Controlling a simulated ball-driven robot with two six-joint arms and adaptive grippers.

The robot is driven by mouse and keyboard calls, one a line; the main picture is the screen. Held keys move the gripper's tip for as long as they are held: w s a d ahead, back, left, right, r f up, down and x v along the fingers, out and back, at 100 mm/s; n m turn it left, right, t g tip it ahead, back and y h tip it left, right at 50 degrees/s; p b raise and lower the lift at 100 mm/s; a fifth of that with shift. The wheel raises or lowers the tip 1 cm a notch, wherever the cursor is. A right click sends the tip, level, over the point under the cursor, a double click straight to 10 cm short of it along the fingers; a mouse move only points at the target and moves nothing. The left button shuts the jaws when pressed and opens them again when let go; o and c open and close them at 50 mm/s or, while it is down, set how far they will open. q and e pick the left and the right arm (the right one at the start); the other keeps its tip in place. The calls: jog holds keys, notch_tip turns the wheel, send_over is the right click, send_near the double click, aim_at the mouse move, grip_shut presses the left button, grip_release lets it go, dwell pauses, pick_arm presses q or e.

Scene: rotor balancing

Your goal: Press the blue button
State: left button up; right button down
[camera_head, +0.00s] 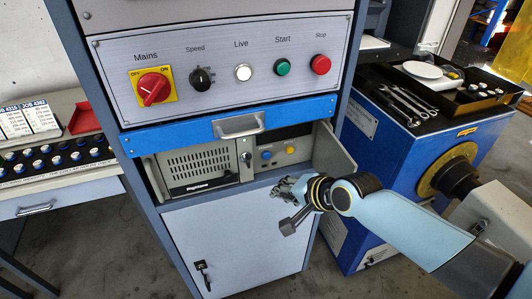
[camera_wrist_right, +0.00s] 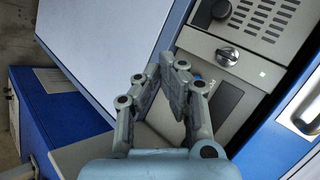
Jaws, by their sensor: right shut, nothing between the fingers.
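The small round blue button (camera_head: 266,155) is on the front of the grey unit in the open bay of the cabinet, beside a yellow button (camera_head: 290,150). My right gripper (camera_head: 284,187) is below and slightly right of the blue button in the head view, apart from it. Its fingers are shut and empty. In the right wrist view the fingers (camera_wrist_right: 167,66) point toward the cabinet front, and a bit of blue (camera_wrist_right: 197,77) shows just past the right finger, mostly hidden. My left gripper is not in view.
Above the bay is a panel with a red mains switch (camera_head: 153,88), speed knob (camera_head: 202,78), white, green and red buttons. A blue drawer front (camera_head: 190,137) juts over the bay. A blue machine (camera_head: 390,150) with wrenches stands at right.

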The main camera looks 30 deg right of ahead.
aim_at(266, 156)
jog(key=w+d+b, duration=0.2)
jog(key=w+b, duration=0.2)
jog(key=w, duration=0.4)
jog(key=shift+w+b, duration=0.3)
jog(key=shift+w+d, duration=0.1)
jog(key=shift+w, duration=0.05)
dwell(1.3)
jog(key=shift+w, duration=0.25)
